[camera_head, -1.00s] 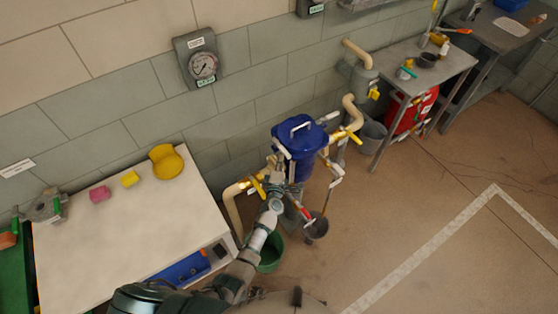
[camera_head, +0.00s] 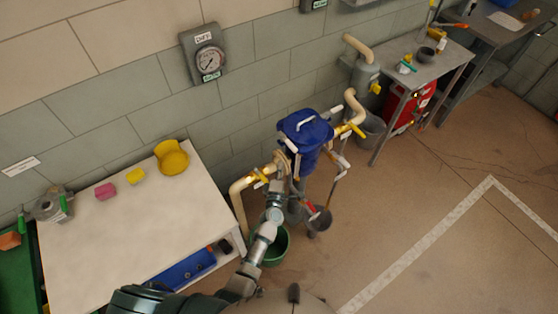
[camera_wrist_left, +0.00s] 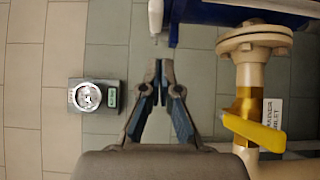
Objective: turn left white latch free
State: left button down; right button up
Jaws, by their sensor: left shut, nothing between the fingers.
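The blue canister (camera_head: 308,130) with a white lid handle stands on the pipework in the middle of the head view. A white latch (camera_wrist_left: 155,14) hangs down at the edge of the blue lid, at the top of the left wrist view. My left gripper (camera_wrist_left: 161,68) is shut and empty, its tips below the latch and apart from it in that view. In the head view my left gripper (camera_head: 279,166) is at the canister's left side, hiding part of it; the left latch is hard to make out there.
A yellow valve handle (camera_wrist_left: 254,132) on a flanged pipe is right of my gripper in the wrist view. A white table (camera_head: 120,235) stands left, a green bucket (camera_head: 274,246) below my arm. A gauge (camera_head: 208,60) is on the wall. The floor at right is clear.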

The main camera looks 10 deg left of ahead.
pick_arm(q)
jog(key=shift+s+d, duration=2.25)
jog(key=s+a+f+m+g+h, duration=0.1)
jog(key=s+f+m+g, duration=0.25)
jog(key=s+f, duration=0.5)
jog(key=s+a+f+m+g+h, duration=0.15)
jog(key=s+f+m, duration=0.35)
jog(key=f, duration=0.7)
jog(key=s+f+m+g+h, duration=0.1)
jog(key=s+f+m+g, duration=0.4)
jog(key=f, duration=0.6)
jog(key=s+a+f+m+g+y, duration=0.1)
jog(key=s+a+f, duration=0.3)
jog(key=s, duration=0.7)
jog(key=s+a+f+m+g+y, duration=0.1)
jog(key=s+a+f+m+g, duration=0.2)
jog(key=s, duration=0.8)
jog(key=s+a+f+m+g+y, duration=0.1)
jog(key=s+a+f+m+g, duration=0.2)
jog(key=s+a+f, duration=0.4)
jog(key=s, duration=0.4)
jog(key=shift+s+a, duration=0.25)
jog(key=shift+s, duration=0.1)
pick_arm(e)
jog(key=shift+w+d+f, duration=0.15)
jog(key=shift+w, duration=0.2)
